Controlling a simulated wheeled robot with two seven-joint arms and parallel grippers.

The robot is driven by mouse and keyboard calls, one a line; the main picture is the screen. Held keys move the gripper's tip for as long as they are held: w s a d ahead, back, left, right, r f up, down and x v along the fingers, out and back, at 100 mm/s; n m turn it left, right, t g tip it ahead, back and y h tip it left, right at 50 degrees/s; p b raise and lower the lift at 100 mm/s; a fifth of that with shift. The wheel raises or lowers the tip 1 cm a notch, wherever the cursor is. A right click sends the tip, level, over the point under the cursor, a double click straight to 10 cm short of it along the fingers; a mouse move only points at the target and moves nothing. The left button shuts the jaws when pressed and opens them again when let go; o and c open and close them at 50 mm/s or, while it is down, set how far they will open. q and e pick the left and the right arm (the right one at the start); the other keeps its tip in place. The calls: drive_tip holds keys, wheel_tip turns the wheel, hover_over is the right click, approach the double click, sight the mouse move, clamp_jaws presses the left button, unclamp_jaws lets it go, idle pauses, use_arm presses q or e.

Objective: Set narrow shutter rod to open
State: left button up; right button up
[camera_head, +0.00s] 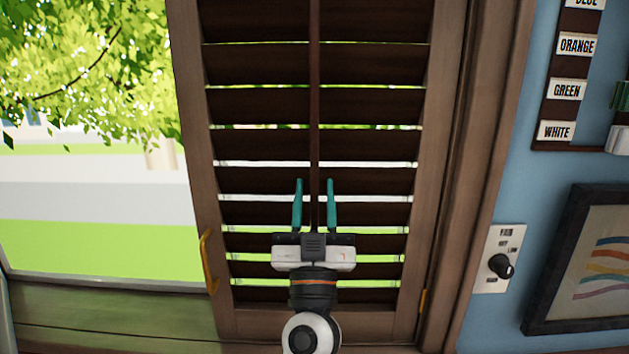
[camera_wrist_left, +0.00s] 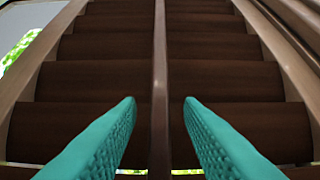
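The narrow shutter rod (camera_head: 314,110) is a thin dark vertical bar down the middle of the slatted shutter (camera_head: 262,145). The slats are tilted, with thin bright gaps between them. My left gripper (camera_head: 315,190) is in front of the shutter's lower half with its teal fingers pointing up, one on each side of the rod. In the left wrist view the rod (camera_wrist_left: 160,80) runs between the two open fingers (camera_wrist_left: 158,105), with a gap on both sides. The rod's lower end is hidden behind my gripper. My right gripper is not in view.
A yellow handle (camera_head: 207,262) is on the shutter's left frame edge, and a small hinge (camera_head: 423,301) is at the right. A knob panel (camera_head: 500,262), a framed picture (camera_head: 590,265) and a labelled rack (camera_head: 560,90) are on the blue wall. A window opening is left.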

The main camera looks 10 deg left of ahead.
use_arm(q)
drive_tip(key=shift+w+a+r, duration=0.1)
drive_tip(key=shift+w+r, duration=0.35)
drive_tip(key=shift+r, duration=0.1)
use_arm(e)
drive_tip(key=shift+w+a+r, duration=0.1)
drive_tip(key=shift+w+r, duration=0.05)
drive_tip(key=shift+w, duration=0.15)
use_arm(q)
drive_tip(key=shift+c, duration=0.9)
clamp_jaws()
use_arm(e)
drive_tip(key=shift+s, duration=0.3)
